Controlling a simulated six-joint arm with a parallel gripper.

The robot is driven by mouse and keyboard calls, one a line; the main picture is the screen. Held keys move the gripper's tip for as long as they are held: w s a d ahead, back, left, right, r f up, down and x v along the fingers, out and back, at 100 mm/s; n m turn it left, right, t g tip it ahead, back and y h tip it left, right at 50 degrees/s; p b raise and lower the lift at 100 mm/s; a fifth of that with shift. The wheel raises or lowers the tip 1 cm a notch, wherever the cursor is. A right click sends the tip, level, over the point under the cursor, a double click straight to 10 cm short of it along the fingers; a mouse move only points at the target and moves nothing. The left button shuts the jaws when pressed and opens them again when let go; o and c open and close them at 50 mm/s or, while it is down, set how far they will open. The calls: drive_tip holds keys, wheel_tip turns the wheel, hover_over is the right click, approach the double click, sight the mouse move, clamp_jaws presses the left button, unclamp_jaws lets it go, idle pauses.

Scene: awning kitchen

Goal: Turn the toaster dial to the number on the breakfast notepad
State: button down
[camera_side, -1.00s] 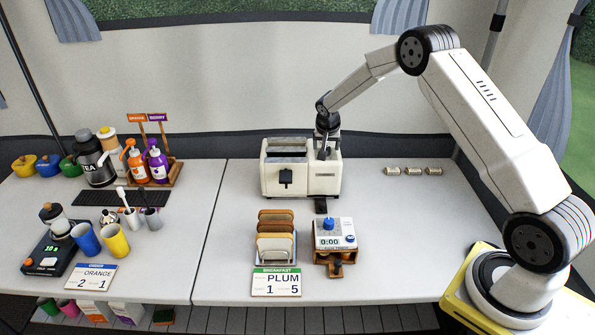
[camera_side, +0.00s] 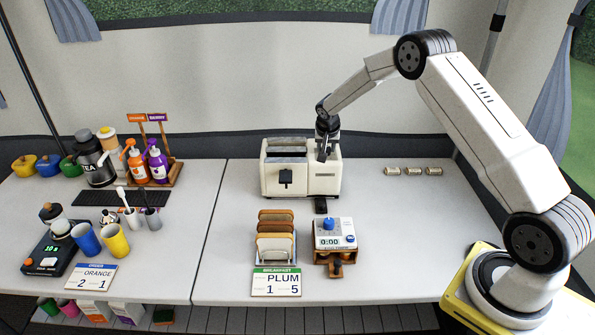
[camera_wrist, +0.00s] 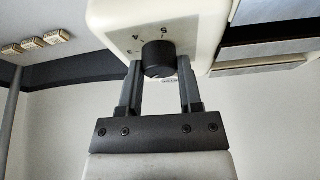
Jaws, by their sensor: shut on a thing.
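The cream toaster (camera_side: 318,184) stands at the back of the right table, with a dark lever on its front. Its round black dial (camera_wrist: 158,58) shows in the wrist view, with small dark marks around it that are too small to read surely. My gripper (camera_wrist: 158,70) is shut on the dial, one finger on each side. In the side view my gripper (camera_side: 325,153) is at the top right of the toaster and the dial is hidden. The breakfast notepad (camera_side: 276,282), with a green header, lies at the front edge and reads PLUM, 1 and 5.
A toast rack (camera_side: 275,258) with bread slices and a timer (camera_side: 333,233) on a wooden stand are in front of the toaster.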

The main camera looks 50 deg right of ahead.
drive_tip(key=shift+n, duration=0.6)
drive_tip(key=shift+n+t+y, duration=0.7)
drive_tip(key=shift+n, duration=1.2)
drive_tip(key=shift+d+n+y, duration=0.1)
drive_tip(key=shift+n+y, duration=0.8)
drive_tip(key=shift+n, duration=1.7)
drive_tip(key=shift+c, duration=1.3)
unclamp_jaws()
drive_tip(key=shift+s+r, duration=0.1)
